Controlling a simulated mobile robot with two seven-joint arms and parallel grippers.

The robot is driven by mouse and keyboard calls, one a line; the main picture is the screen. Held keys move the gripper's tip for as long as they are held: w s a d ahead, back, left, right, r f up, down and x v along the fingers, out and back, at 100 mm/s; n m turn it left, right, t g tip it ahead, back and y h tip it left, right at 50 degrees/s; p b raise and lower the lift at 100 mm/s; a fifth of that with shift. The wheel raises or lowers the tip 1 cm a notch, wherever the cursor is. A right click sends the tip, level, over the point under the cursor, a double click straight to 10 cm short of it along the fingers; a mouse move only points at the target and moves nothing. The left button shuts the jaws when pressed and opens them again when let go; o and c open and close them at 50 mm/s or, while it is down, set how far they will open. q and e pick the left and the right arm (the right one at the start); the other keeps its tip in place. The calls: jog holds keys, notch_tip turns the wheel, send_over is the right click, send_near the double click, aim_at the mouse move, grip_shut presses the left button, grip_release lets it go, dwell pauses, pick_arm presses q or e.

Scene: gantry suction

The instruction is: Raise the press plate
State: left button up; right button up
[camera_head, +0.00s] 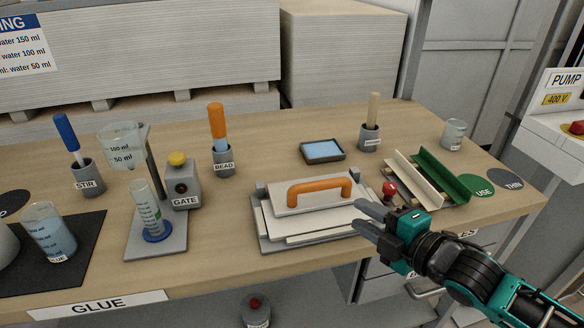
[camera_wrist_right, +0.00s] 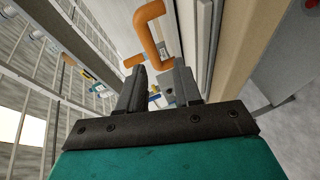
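The press plate (camera_head: 283,207) is a pale flat plate with an orange bar handle (camera_head: 320,188) on top. It lies on stacked pale sheets over a grey base (camera_head: 272,246) at the front middle of the bench. My right gripper (camera_head: 357,214) is at the plate's right end, with its fingers pointing left, just right of the handle. In the right wrist view, its fingers (camera_wrist_right: 158,82) are apart with nothing between them. The handle (camera_wrist_right: 150,32) lies beyond the fingertips there. My left gripper is not in view.
A red knob (camera_head: 390,188) and green and white angled strips (camera_head: 437,175) are close to my right gripper. A blue-filled tray (camera_head: 323,151) lies behind the plate. The GATE box (camera_head: 182,186), a measuring cylinder (camera_head: 148,210) and cups with tools are to the left.

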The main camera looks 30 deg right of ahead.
aim_at(326, 188)
jog(key=shift+w+a+r+n+y, duration=0.1)
jog(key=shift+w+r+n+y, duration=0.2)
jog(key=shift+w+r+n, duration=0.55)
jog(key=b+x, duration=0.1)
jog(key=x, duration=1.1)
jog(key=shift+w+f, duration=0.1)
jog(key=shift+w, duration=0.1)
jog(key=shift+c, duration=0.2)
grip_shut()
